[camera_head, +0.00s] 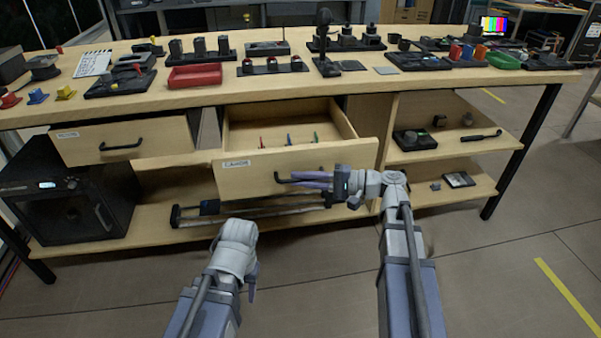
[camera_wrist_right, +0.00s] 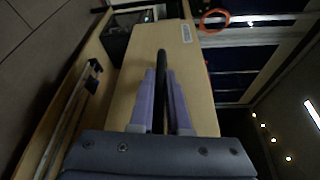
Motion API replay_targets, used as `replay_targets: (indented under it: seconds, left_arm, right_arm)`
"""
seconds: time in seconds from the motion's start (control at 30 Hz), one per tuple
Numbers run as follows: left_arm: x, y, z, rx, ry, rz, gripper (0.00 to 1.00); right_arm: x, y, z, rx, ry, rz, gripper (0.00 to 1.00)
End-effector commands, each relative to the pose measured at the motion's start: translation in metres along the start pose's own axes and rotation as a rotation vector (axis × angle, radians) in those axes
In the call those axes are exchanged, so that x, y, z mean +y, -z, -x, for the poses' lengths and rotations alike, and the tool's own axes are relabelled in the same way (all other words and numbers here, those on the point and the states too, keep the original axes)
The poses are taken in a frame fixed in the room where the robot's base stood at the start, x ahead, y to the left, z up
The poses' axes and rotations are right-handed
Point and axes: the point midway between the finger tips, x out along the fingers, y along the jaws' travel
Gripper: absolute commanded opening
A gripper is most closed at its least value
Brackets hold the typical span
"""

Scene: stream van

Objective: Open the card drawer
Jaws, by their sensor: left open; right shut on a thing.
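The card drawer (camera_head: 255,179) is a light wood drawer under the bench top, with a small label at its left. It stands pulled well out, and colored items show inside. My right gripper (camera_head: 285,180) is at its front, shut on the dark bar handle (camera_head: 315,173). In the right wrist view, the two purple fingers (camera_wrist_right: 163,95) lie on both sides of the black handle (camera_wrist_right: 160,65), in front of the drawer face (camera_wrist_right: 195,75). My left gripper (camera_head: 240,250) is low in front of the bench, away from the drawer; its fingers are mostly hidden.
A second drawer (camera_head: 125,141) with a black handle sits to the left, slightly out. A black box (camera_head: 70,200) stands on the lower shelf. A dark rail-like item (camera_head: 250,208) lies under the card drawer. Open shelves (camera_head: 445,150) are at the right. The floor in front is clear.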

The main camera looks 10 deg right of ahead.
Motion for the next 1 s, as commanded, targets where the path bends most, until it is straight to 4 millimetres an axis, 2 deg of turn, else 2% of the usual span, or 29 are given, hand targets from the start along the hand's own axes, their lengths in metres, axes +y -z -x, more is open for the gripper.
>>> replay_targets:
  seconds: [0.27,0.3,0.53,0.83,1.0]
  left_arm:
    - [0.000,0.000,0.000,0.000,0.000,0.000,0.50]
    - [0.000,0.000,0.000,0.000,0.000,0.000,0.50]
    - [0.000,0.000,0.000,0.000,0.000,0.000,0.50]
    - [0.000,0.000,0.001,0.000,0.000,0.000,0.50]
    - [0.000,0.000,0.003,0.000,0.000,0.000,0.50]
  right_arm:
    - [0.000,0.000,0.000,0.000,-0.001,0.000,0.00]
    - [0.000,0.001,0.000,0.000,-0.001,0.000,0.19]
    - [0.000,0.001,0.000,0.000,-0.001,0.000,0.45]
    - [0.000,0.001,0.004,0.001,0.000,0.000,0.45]
    - [-0.001,0.001,0.028,0.004,0.001,0.000,0.45]
